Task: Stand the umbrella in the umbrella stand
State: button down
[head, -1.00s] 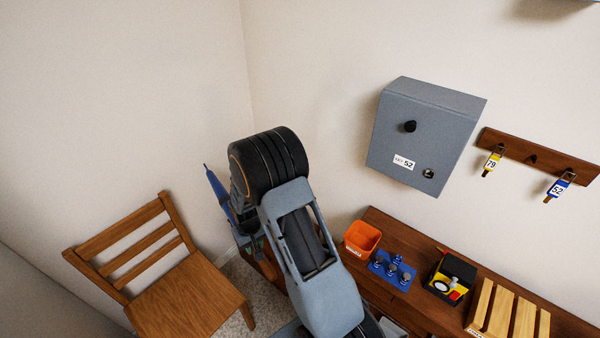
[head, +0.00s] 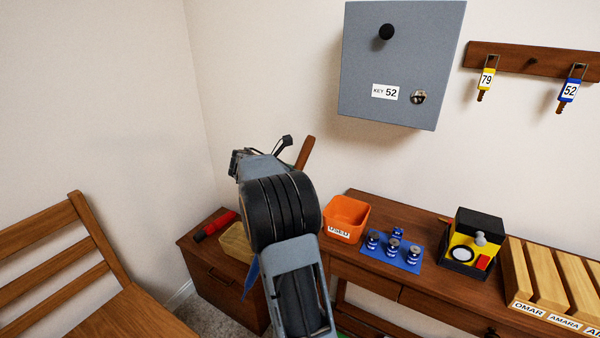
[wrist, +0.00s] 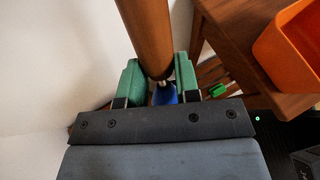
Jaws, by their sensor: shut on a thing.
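My gripper (wrist: 158,75) has green finger pads shut on the umbrella near the lower end of its brown wooden handle (wrist: 146,32). Part of the blue umbrella canopy (wrist: 165,96) shows below the fingers. In the head view the handle (head: 305,152) sticks up behind my gripper (head: 284,146), and a piece of the blue canopy (head: 251,276) shows under my arm. My arm hides most of the umbrella. I cannot make out the umbrella stand in either current view.
A wooden cabinet (head: 218,285) carries a red-and-black flashlight (head: 214,225) and a yellowish tray (head: 236,243). A brown desk (head: 440,282) holds an orange bin (head: 346,217) and a blue mat (head: 392,252) with small cans. A chair (head: 75,262) stands left; a grey key box (head: 400,62) hangs above.

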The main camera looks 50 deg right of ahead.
aim_at(300, 157)
jog(key=r+n+t+h, duration=0.1)
jog(key=r+t, duration=0.1)
jog(key=d+r+n+t+h+b, duration=0.1)
jog(key=r+n+t+h, duration=0.1)
jog(key=r, duration=0.1)
jog(key=d+r+n+t+h, duration=0.1)
jog(key=r, duration=0.2)
jog(key=shift+s+d+t, duration=0.25)
jog(key=shift+s+t, duration=0.15)
jog(key=shift+w+r+n+t+h, duration=0.1)
jog(key=shift+r+n+t+h, duration=0.35)
jog(key=shift+h, duration=0.25)
notch_tip(300, 157, down, 30)
jog(key=b, duration=2.2)
jog(key=shift+r, duration=0.2)
jog(key=shift+f, duration=0.1)
jog(key=c, duration=0.8)
grip_release()
jog(key=shift+o, duration=0.2)
jog(key=shift+a, duration=0.1)
jog(key=p+v, duration=0.4)
jog(key=v, duration=0.9)
jog(key=shift+a, duration=0.4)
